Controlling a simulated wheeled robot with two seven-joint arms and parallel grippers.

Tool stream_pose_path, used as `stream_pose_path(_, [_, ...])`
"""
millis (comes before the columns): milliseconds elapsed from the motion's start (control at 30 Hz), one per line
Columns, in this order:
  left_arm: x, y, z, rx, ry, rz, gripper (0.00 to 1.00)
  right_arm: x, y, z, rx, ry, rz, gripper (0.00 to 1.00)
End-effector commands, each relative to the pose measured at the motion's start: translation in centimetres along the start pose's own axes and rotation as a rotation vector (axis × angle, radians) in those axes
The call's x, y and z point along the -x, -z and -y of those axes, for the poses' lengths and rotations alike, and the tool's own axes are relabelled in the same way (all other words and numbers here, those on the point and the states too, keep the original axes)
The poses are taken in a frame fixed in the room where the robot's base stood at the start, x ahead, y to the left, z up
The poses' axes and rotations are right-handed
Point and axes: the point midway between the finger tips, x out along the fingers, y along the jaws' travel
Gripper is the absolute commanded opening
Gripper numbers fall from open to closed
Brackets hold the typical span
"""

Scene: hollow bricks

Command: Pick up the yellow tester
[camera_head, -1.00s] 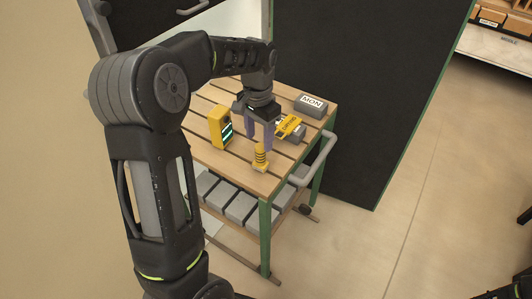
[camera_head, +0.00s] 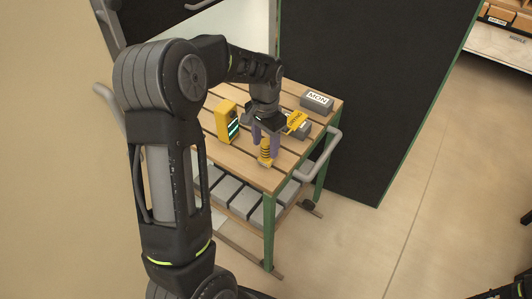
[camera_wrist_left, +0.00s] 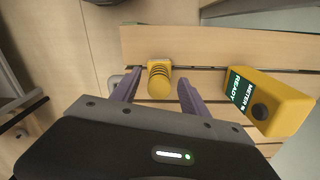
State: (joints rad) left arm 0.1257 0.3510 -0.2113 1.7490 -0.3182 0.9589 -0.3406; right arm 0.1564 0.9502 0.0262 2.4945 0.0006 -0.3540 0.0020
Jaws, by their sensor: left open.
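A yellow ribbed, rounded piece (camera_head: 265,153) stands on the slatted cart top near its front edge. My left gripper (camera_head: 265,141) is open, pointing down just above and behind the ribbed piece. In the left wrist view the ribbed piece (camera_wrist_left: 159,82) shows between the two purple fingers, with a gap on each side. The boxy device lies outside the fingers, to the right there.
A grey block marked MON (camera_head: 317,102) sits at the back right. The cart handle (camera_head: 322,157) juts out right. Grey blocks (camera_head: 231,195) fill the lower shelf. A dark panel (camera_head: 370,90) stands behind.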

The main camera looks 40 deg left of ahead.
Motion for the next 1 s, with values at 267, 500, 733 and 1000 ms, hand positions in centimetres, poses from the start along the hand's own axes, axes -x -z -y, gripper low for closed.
stream_pose_path(267, [-3.2, 0.0, -0.1, 0.000, -0.001, 0.002, 0.53, 0.7, -0.1, 0.2, -0.002, -0.003, 0.002, 0.36])
stream_pose_path(500, [-3.3, 0.0, -0.1, 0.000, 0.000, 0.001, 0.53, 0.6, -0.1, 0.2, -0.002, -0.003, 0.002, 0.36])
stream_pose_path(733, [-3.3, 0.0, -0.1, 0.000, 0.000, 0.001, 0.53, 0.6, -0.1, 0.2, -0.002, -0.002, 0.002, 0.36])
stream_pose_path(1000, [-3.2, 0.0, -0.1, 0.000, 0.000, 0.001, 0.40, 0.7, -0.1, 0.2, -0.002, -0.002, 0.002, 0.36])
